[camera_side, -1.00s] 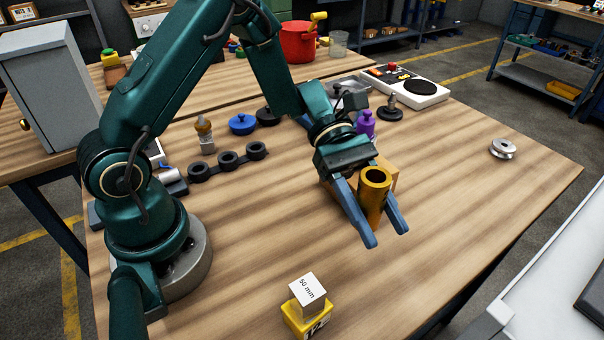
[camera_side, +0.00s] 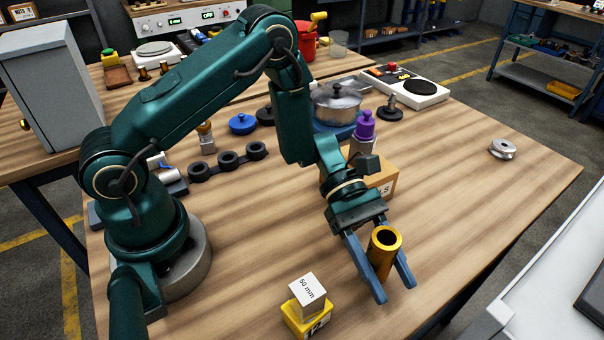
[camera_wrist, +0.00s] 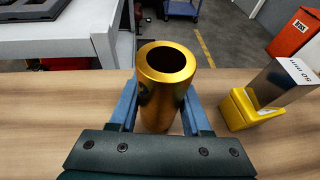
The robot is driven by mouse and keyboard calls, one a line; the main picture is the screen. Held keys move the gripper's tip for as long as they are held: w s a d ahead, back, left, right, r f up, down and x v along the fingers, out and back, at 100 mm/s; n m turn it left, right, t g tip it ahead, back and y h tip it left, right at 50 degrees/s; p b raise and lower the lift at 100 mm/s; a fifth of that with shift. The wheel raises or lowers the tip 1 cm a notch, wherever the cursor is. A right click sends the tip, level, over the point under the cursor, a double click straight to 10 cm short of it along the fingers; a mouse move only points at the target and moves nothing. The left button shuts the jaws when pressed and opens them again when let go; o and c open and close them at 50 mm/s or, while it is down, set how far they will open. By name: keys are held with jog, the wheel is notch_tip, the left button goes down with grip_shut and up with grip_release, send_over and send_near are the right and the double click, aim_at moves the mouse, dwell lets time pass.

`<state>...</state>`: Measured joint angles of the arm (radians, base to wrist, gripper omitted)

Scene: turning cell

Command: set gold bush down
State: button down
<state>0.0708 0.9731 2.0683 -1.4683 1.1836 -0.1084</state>
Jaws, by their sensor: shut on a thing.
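The gold bush (camera_side: 383,252) is an upright hollow cylinder with a dark bore. It stands between the two blue fingers of my gripper (camera_side: 385,272), which is shut on it. In the wrist view the gold bush (camera_wrist: 166,85) fills the middle, with the fingers of my gripper (camera_wrist: 162,105) on either side. Its lower end is partly hidden by the fingers and the gripper body, so I cannot tell whether it touches the wooden table (camera_side: 250,240).
A steel 50 mm block (camera_side: 308,290) on a yellow base (camera_side: 305,319) stands left of my gripper, near the front. A cardboard box (camera_side: 382,178) and a lidded pot (camera_side: 336,103) are behind. A silver spool (camera_side: 502,149) lies at right. Table between them is bare.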

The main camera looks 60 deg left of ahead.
jog(key=shift+f, duration=0.2)
jog(key=shift+f, duration=0.35)
jog(key=shift+c, duration=1.8)
grip_release()
jog(key=shift+r, duration=0.1)
